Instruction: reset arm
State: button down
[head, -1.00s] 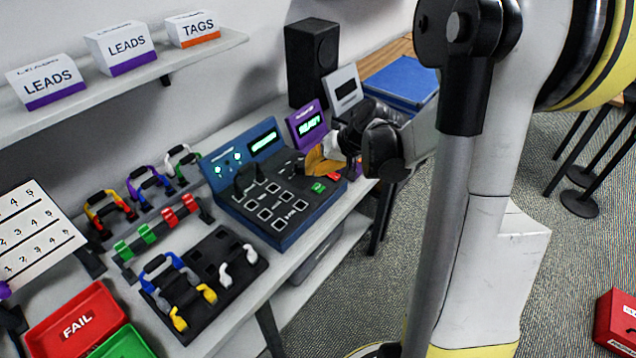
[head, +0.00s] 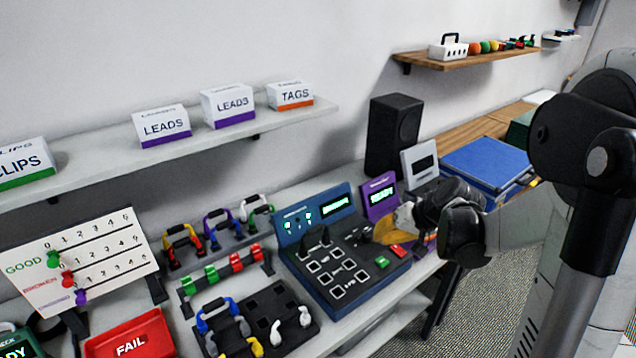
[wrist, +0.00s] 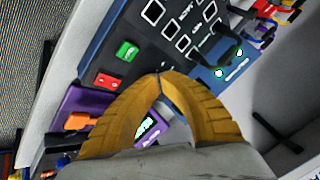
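My gripper (head: 388,233) is at the right end of the blue test console (head: 345,290), in front of the small purple display unit (head: 380,197). In the wrist view, the yellow fingers of my gripper (wrist: 160,76) curve together and their tips meet, with nothing seen between them. The console's green button (wrist: 126,50) and red button (wrist: 108,80) are beside the fingers in that view. The purple unit (wrist: 68,108) shows partly behind the fingers. My arm comes in from the right in the head view.
Coloured leads (head: 220,222) stand on a rack left of the console. A black tray (head: 265,308) holds more leads. A red FAIL bin (head: 130,340) is at the lower left. A black speaker (head: 393,135) stands behind the purple unit. A shelf (head: 185,147) with boxes hangs above.

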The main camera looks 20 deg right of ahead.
jog(key=s+a+r+n+h, duration=0.1)
jog(key=s+a+r+n, duration=0.1)
jog(key=s+a+r, duration=0.3)
jog(key=s+a+r+n+h, duration=0.1)
jog(key=s+a+r, duration=0.3)
jog(key=s+a, duration=0.5)
jog(key=s+h, duration=0.1)
jog(key=s, duration=0.3)
jog(key=shift+s+a+r+n+t, duration=0.3)
jog(key=shift+s+a+r+n, duration=0.05)
jog(key=shift+n, duration=0.05)
